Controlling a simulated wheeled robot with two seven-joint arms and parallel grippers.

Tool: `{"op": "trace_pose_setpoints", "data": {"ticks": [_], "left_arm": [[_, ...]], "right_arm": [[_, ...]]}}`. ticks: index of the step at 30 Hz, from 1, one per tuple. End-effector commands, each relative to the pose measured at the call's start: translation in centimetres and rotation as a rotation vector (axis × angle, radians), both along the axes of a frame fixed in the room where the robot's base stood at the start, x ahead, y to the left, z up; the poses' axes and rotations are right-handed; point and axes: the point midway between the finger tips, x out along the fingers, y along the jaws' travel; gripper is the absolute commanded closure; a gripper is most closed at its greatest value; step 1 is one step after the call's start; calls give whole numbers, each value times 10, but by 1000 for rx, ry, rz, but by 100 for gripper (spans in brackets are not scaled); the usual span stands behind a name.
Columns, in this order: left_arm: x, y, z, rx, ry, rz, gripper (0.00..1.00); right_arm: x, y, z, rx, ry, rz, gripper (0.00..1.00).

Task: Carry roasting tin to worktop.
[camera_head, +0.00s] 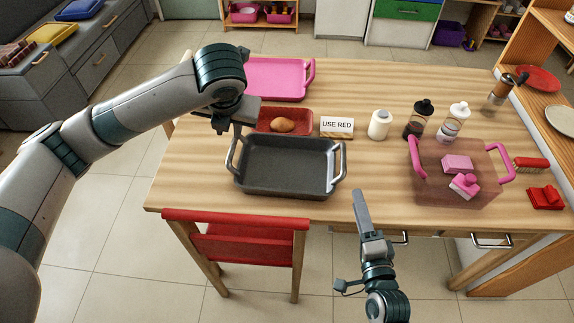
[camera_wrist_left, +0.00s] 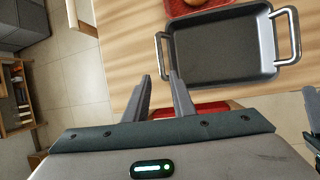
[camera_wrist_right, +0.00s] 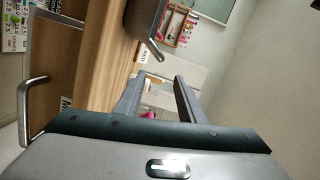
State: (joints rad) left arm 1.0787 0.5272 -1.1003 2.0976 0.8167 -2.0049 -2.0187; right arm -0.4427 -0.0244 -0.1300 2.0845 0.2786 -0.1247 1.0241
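The roasting tin (camera_head: 290,165) is dark grey and empty, with a metal handle at each end. It sits upright near the front left edge of the wooden table (camera_head: 380,188). The left wrist view shows the tin (camera_wrist_left: 222,48) and its left handle (camera_wrist_left: 159,55) just beyond my fingertips. My left gripper (camera_head: 236,138) is open above the left handle. The fingers look apart from it, though contact is hard to judge. My right gripper (camera_head: 360,192) is open and empty at the table's front edge, right of the tin's right handle (camera_head: 340,162). Part of the tin (camera_wrist_right: 143,18) shows in the right wrist view.
A red tray (camera_head: 300,116) with a brown item (camera_head: 282,125) and a "USE RED" sign (camera_head: 337,127) stand behind the tin. A pink tray (camera_head: 275,80) lies farther back. Bottles and a clear pink-handled crate (camera_head: 425,190) stand right. A red chair (camera_head: 245,248) is in front.

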Motion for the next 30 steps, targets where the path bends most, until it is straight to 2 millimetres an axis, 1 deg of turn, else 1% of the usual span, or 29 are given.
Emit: {"op": "trace_pose_setpoints", "data": {"ticks": [5, 11, 17, 30], "left_arm": [[1, 0, -4, -2, 2, 2, 77], [7, 3, -20, -2, 3, 2, 77], [18, 8, -45, 0, 3, 4, 77], [47, 19, -111, 0, 3, 3, 77]], "right_arm": [[4, 1, 0, -1, 0, 0, 64], [21, 3, 0, 0, -2, -1, 64], [49, 7, -1, 0, -1, 0, 64], [121, 18, -4, -1, -1, 0, 64]]}}
